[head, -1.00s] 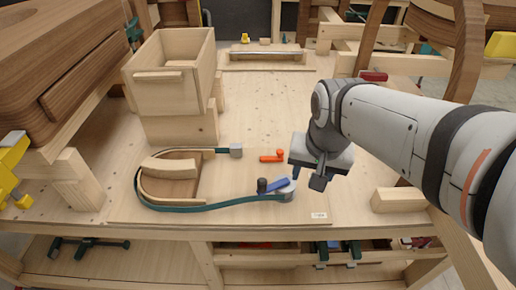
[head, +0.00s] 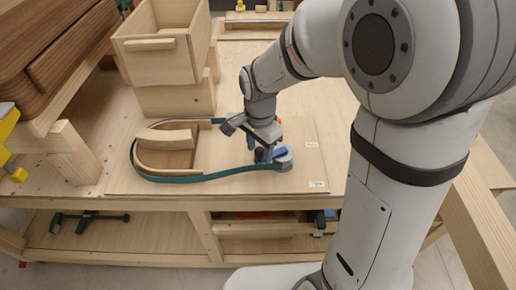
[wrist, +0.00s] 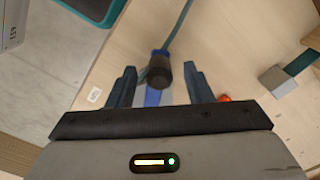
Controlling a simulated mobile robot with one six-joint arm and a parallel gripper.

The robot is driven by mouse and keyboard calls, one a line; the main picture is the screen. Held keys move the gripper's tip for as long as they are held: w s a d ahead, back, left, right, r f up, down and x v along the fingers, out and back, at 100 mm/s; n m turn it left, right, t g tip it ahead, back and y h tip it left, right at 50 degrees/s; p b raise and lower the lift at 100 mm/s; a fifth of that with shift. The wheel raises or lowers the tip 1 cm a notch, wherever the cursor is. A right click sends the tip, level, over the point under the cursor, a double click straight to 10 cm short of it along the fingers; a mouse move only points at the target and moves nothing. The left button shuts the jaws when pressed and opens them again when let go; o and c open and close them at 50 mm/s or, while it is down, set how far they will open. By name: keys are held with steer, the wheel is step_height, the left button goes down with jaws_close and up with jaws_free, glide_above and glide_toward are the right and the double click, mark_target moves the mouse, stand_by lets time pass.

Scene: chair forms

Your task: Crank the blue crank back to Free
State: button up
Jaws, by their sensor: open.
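The blue crank (head: 281,153) lies on the bench board at the end of a teal band (head: 205,177), which curves around a wooden form (head: 160,160). The crank's dark upright knob shows in the wrist view (wrist: 159,73), with the blue arm (wrist: 153,98) under it. My gripper (head: 262,146) is over the crank, pointing down. In the wrist view its open fingers (wrist: 160,87) stand either side of the knob, with visible gaps; the knob is not gripped. My gripper partly hides the crank in the head view.
A small orange part (wrist: 224,98) lies beside the right finger. A grey block (wrist: 279,80) sits at the band's other end. A wooden box (head: 165,45) stands on the bench behind the form. The board right of the crank is clear apart from small labels (head: 318,184).

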steer(key=shift+f, duration=0.65)
jaws_close()
